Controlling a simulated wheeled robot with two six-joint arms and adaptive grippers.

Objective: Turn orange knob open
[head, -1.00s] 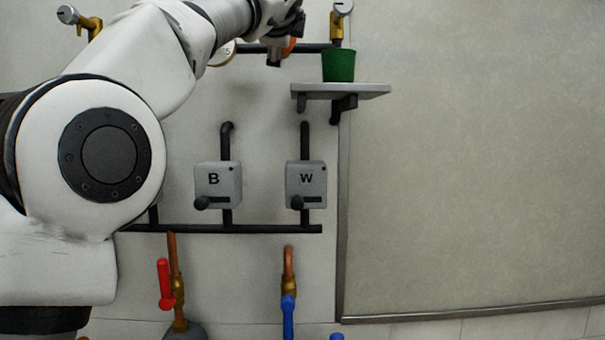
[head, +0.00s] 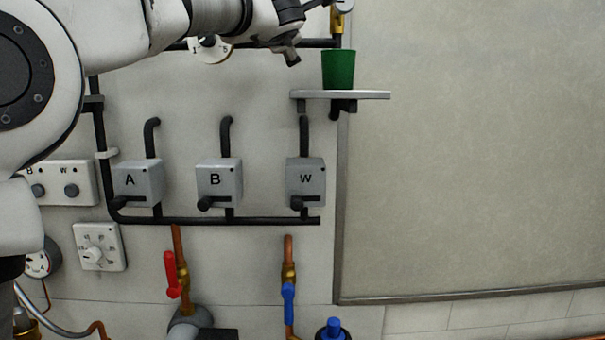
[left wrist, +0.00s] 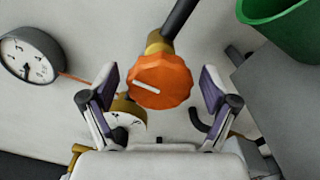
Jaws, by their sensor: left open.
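The orange knob (left wrist: 160,82) is in the middle of the left wrist view, with a white line on its face slanting slightly down to the right. It sits on a brass fitting (left wrist: 156,42) at the end of a dark pipe. My left gripper (left wrist: 160,90) is open, with one finger on each side of the knob and a visible gap on both sides. Whether the fingertips are level with it in depth is unclear. In the head view my left gripper (head: 289,38) is at the top, and I cannot see the knob there.
A green cup (head: 338,68) stands on a grey wall shelf (head: 365,95) close right of my left gripper. Below are boxes A (head: 138,182), B (head: 219,179) and W (head: 305,180), plus red (head: 170,272) and blue (head: 289,304) valve handles. The right wall panel (head: 470,150) is clear.

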